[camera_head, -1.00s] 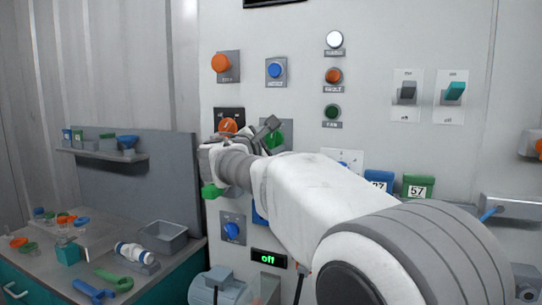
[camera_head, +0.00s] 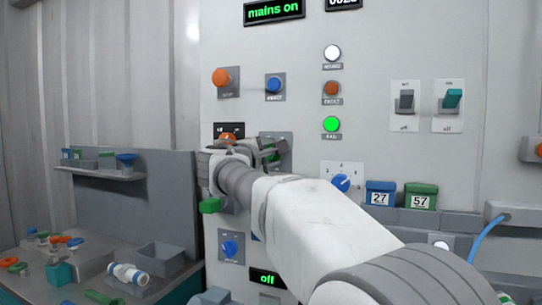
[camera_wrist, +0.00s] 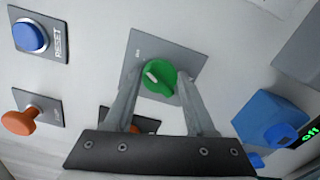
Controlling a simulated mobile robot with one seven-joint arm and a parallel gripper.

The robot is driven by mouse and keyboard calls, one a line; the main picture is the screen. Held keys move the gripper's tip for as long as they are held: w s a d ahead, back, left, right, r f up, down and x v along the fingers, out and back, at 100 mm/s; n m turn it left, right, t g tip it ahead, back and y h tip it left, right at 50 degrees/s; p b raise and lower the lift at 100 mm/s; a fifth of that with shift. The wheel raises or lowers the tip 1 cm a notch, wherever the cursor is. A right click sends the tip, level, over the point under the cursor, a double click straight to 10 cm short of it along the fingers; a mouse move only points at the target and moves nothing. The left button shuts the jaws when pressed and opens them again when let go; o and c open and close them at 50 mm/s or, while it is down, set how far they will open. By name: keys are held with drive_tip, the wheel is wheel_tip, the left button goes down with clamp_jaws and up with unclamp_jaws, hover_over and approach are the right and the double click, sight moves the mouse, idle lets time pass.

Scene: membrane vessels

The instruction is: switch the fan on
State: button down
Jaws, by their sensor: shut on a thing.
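A green rotary knob (camera_wrist: 160,78) with a pale pointer mark sits on a grey plate in the wrist view. My gripper (camera_wrist: 160,84) is shut on it, with one finger at each side. In the head view, my gripper (camera_head: 270,152) is at the wall panel and hides most of that knob. Below it, a small display (camera_head: 268,278) reads "off" in green. A display at the top (camera_head: 274,11) reads "mains on". A green lamp (camera_head: 331,124) is lit under a dull orange lamp (camera_head: 331,88) and a white lamp (camera_head: 332,53).
A blue RESET button (camera_wrist: 30,37) and an orange knob (camera_wrist: 17,122) are near my gripper. A blue box-like part (camera_wrist: 270,118) stands out to its right. Two rocker switches (camera_head: 405,101) (camera_head: 452,100) are farther right. A bench (camera_head: 40,265) with small parts is at left.

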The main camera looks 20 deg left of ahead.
drive_tip(key=shift+c, duration=1.1)
unclamp_jaws()
drive_tip(key=s+a+b, duration=0.1)
drive_tip(key=s, duration=1.6)
drive_tip(key=shift+s+a, duration=0.15)
drive_tip(key=shift+s, duration=0.05)
